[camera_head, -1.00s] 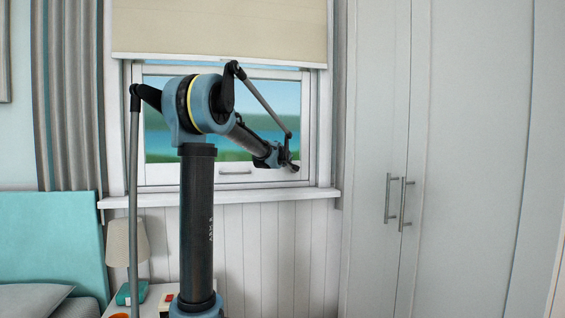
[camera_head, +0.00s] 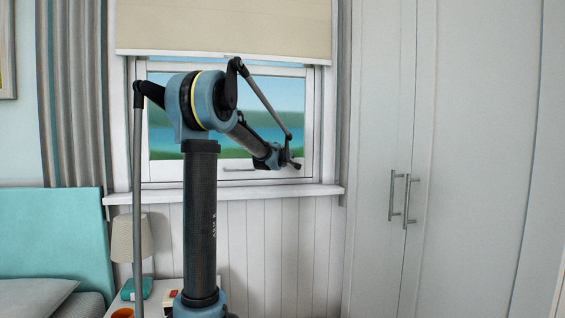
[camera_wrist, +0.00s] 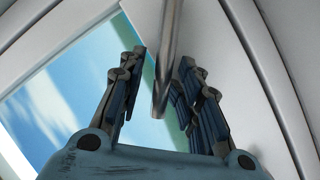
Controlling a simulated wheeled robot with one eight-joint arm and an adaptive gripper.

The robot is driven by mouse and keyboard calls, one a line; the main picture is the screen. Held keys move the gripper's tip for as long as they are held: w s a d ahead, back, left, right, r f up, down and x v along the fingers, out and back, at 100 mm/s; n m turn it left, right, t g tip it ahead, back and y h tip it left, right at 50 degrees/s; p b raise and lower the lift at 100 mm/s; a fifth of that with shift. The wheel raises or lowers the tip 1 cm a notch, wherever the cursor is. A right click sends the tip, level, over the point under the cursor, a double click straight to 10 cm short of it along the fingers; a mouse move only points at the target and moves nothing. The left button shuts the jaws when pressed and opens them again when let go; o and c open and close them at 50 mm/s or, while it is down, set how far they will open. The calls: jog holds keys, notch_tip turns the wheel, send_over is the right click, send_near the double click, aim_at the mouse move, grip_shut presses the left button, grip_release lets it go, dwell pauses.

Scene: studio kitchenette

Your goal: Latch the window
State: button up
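The window (camera_head: 230,183) has a white frame with a lake view behind its glass. A thin strip of blue shows above the sash's top rail; I cannot tell whether the sash is fully closed. A grey metal bar handle (camera_head: 238,169) lies level on the bottom rail. My gripper (camera_head: 294,163) is at the lower right of the window, near the handle's right side. In the wrist view, my gripper (camera_wrist: 163,80) is open, and the bar handle (camera_wrist: 167,45) runs in between the two fingers, its end showing. No clear contact shows. My arm hides part of the glass.
A beige blind (camera_head: 225,28) hangs above, and a sill (camera_head: 270,193) juts out below the window. A tall white wardrobe (camera_head: 450,150) stands at right. A bedside table (camera_head: 150,305) with a lamp (camera_head: 131,240) and a bed headboard (camera_head: 50,235) are at left.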

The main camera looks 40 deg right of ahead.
jog(key=shift+s, duration=0.1)
jog(key=shift+s+a+r, duration=0.1)
jog(key=shift+s+a, duration=0.1)
jog(key=shift+s, duration=0.05)
jog(key=v, duration=0.7)
jog(key=shift+a, duration=0.2)
jog(key=shift+w, duration=0.15)
